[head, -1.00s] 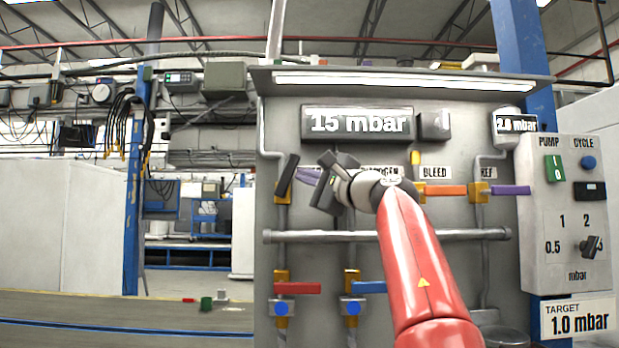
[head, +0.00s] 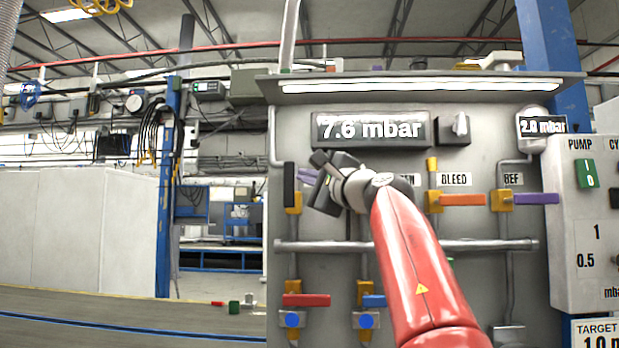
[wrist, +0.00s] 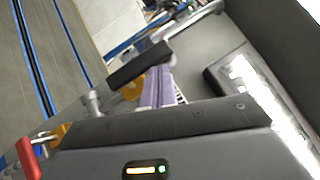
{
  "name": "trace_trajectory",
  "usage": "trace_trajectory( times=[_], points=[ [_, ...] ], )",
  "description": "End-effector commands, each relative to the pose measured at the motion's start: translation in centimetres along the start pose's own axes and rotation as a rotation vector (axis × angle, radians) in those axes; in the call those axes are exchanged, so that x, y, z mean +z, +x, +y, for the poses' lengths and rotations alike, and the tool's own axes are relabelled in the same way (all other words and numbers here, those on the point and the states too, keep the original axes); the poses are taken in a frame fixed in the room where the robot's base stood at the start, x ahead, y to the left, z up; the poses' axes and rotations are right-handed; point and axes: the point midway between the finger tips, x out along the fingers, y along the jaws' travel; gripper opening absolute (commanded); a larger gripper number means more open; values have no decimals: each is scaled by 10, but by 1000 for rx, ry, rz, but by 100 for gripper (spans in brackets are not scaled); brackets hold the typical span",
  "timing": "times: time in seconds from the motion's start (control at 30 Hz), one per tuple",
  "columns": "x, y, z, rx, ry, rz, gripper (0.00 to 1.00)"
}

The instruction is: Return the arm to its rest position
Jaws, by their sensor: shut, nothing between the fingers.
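My gripper (head: 326,184) is shut and empty, in front of the left part of the grey valve panel (head: 400,272). My red arm reaches up to it from the lower right.
The pressure display (head: 371,130) reads 7.6 mbar. A horizontal pipe (head: 480,244) crosses the panel. An orange handle (head: 462,200), a purple handle (head: 536,198) and a red handle (head: 306,300) stick out. A control box (head: 583,235) stands at right. Open room lies left of the panel.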

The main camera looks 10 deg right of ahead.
Motion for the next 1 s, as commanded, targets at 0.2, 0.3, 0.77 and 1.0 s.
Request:
trace_trajectory(
  times=[0.2, 0.3, 0.77, 1.0],
  points=[
    [-1, -28, 4, -3, -1, 1, 0],
    [-2, -47, 4, -3, 0, 2, 0],
    [0, -78, 0, -1, -1, 0, 0],
    [0, -78, -1, -2, -1, 1, 0]
  ],
)
